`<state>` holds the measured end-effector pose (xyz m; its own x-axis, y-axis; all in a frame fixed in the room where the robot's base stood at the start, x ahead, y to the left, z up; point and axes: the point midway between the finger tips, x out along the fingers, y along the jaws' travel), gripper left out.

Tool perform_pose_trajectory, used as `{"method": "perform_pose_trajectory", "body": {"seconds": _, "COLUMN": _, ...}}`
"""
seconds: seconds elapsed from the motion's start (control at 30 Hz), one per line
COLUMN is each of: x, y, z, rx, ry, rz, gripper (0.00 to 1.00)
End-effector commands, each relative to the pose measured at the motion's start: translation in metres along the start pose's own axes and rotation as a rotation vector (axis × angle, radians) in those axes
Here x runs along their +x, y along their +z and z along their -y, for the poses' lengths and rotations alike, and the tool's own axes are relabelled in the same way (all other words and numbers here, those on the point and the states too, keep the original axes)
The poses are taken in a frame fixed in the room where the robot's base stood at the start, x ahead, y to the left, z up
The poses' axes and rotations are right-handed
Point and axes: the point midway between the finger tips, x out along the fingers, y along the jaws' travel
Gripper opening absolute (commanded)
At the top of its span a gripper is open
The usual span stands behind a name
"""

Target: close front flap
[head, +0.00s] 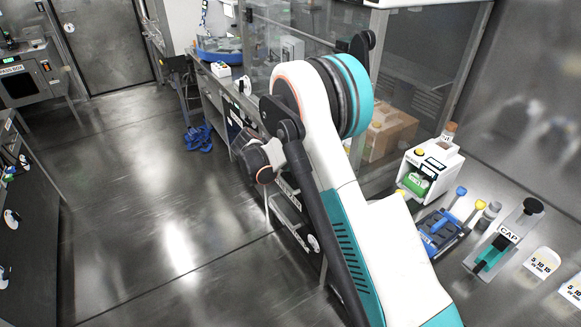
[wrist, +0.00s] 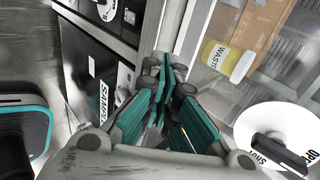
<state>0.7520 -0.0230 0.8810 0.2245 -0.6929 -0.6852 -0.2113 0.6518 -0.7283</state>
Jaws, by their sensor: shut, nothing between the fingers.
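My gripper (wrist: 165,72) is in the middle of the wrist view, its teal fingers together with nothing between them. The fingertips point at the edge between a dark unit with a SAMPLE label (wrist: 103,100) and a bench area with a waste jar (wrist: 228,62). A white round dial (wrist: 275,140) marked OPEN and SHUT, with a black handle, is right of the gripper. I cannot make out for certain which panel is the front flap. In the head view my arm covers the middle, and the fingers cannot be made out there.
A clear-walled enclosure (head: 425,68) stands behind my arm, with a brown box (head: 392,132) inside. A white device (head: 430,165), a blue rack (head: 437,232) and a CAP stand (head: 503,240) are on the right bench. The floor (head: 165,190) at left is open, apart from a blue item (head: 198,138).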

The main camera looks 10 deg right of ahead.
Motion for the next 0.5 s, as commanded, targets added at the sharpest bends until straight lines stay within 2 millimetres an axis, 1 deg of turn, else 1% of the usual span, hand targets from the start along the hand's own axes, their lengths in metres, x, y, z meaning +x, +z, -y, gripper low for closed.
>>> {"method": "perform_pose_trajectory", "body": {"seconds": 0.03, "x": 0.012, "y": 0.0, "z": -0.002, "rx": 0.001, "ry": 0.0, "rz": -0.001, "gripper": 0.0}}
{"method": "perform_pose_trajectory", "body": {"seconds": 0.1, "x": 0.024, "y": -0.001, "z": 0.0, "rx": 0.002, "ry": 0.0, "rz": -0.002, "gripper": 0.0}}
{"method": "perform_pose_trajectory", "body": {"seconds": 0.2, "x": 0.035, "y": 0.0, "z": 0.011, "rx": 0.001, "ry": 0.0, "rz": -0.001, "gripper": 0.0}}
{"method": "perform_pose_trajectory", "body": {"seconds": 0.33, "x": 0.044, "y": -0.001, "z": 0.019, "rx": 0.001, "ry": 0.0, "rz": -0.001, "gripper": 0.0}}
{"method": "perform_pose_trajectory", "body": {"seconds": 0.5, "x": 0.048, "y": 0.0, "z": 0.024, "rx": 0.0, "ry": 0.0, "rz": 0.0, "gripper": 0.0}}
